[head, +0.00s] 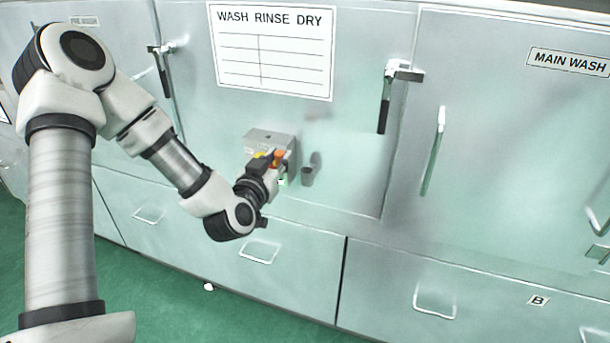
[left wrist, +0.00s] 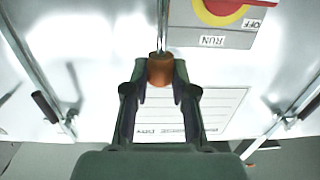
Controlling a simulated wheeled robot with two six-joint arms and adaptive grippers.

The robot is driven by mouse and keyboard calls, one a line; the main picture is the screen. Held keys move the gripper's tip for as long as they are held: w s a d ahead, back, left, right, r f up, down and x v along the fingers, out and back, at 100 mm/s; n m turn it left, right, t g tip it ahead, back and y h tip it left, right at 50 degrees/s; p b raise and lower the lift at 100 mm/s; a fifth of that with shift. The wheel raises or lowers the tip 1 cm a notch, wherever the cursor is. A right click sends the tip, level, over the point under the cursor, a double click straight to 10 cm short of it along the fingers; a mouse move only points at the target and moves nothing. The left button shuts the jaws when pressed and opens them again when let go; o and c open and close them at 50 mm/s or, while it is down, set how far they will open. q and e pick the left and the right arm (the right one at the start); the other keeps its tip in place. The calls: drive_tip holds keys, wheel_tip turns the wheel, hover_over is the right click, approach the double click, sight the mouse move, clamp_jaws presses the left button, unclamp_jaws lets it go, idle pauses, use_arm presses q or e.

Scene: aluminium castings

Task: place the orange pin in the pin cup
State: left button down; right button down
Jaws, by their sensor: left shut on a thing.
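My left gripper (head: 277,166) is shut on the orange pin (head: 279,155) in front of the grey switch box. In the left wrist view, the two fingers of the left gripper (left wrist: 160,82) close on the orange head of the pin (left wrist: 160,69). Its thin metal shaft points upward in that view. The pin cup (head: 308,176), a small dark cup on the cabinet front, is just right of the gripper in the head view. The cup does not clearly show in the left wrist view. My right gripper is not in view.
The grey switch box (head: 268,138) is right behind the gripper. Its red and yellow knob (left wrist: 222,8) shows in the wrist view, with OFF and RUN labels. A door handle (head: 386,100) sticks out to the right. The panel around the cup is clear.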

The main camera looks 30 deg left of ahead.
use_arm(q)
drive_tip(key=w, duration=0.2)
drive_tip(key=w+d, duration=0.1)
drive_tip(key=w, duration=0.2)
drive_tip(key=w+d+p, duration=0.1)
drive_tip(key=w, duration=0.1)
drive_tip(key=shift+w+f, duration=0.2)
drive_tip(key=shift+w, duration=0.1)
drive_tip(key=shift+w+f, duration=0.2)
wheel_tip(320, 180, down, 2)
drive_tip(key=shift+s+f+p, duration=0.1)
drive_tip(key=shift+f+p, duration=0.15)
drive_tip(key=shift+p, duration=0.05)
drive_tip(key=shift+f, duration=0.45)
drive_tip(key=c, duration=0.9)
unclamp_jaws()
drive_tip(key=shift+c, duration=0.2)
